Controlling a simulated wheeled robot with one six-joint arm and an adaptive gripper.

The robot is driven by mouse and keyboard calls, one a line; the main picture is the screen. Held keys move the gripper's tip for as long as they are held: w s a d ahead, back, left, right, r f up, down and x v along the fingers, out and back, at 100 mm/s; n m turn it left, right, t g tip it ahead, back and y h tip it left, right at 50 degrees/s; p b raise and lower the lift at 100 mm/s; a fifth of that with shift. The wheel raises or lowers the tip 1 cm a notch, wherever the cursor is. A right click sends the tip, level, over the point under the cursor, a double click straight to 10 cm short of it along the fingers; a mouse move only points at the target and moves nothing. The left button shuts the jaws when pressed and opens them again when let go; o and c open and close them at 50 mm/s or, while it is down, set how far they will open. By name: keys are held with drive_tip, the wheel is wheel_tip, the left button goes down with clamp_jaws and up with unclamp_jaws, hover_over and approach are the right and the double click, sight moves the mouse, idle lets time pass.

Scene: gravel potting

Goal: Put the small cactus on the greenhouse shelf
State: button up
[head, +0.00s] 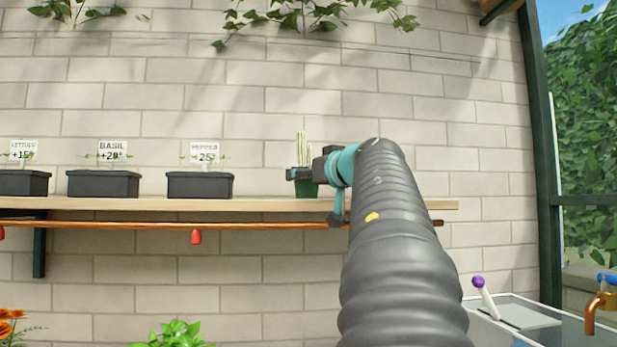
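The small cactus (302,146) is a pale green, upright column in a green pot (307,190). It shows in the head view toward the right part of the wooden shelf (270,204). The pot's base appears level with the shelf's top; I cannot tell whether it touches. My gripper (300,174) reaches in from the right, at the pot's height. A dark finger lies across the front of the pot. The other finger is hidden, so I cannot tell whether the gripper grips the pot.
Dark planters labelled lettuce (22,183), basil (103,184) and pepper (200,185) stand along the shelf to the left. A copper pipe (120,225) runs below the shelf's front. The shelf between the pepper planter and the cactus is clear. A brass tap (597,305) is at lower right.

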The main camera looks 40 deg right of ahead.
drive_tip(key=shift+f, duration=0.15)
drive_tip(key=o, duration=1.3)
drive_tip(key=shift+s, duration=0.2)
drive_tip(key=s, duration=0.4)
drive_tip(key=s+a, duration=0.1)
drive_tip(key=s, duration=0.2)
drive_tip(key=s+a, duration=0.1)
drive_tip(key=s, duration=0.3)
drive_tip(key=shift+s, duration=0.3)
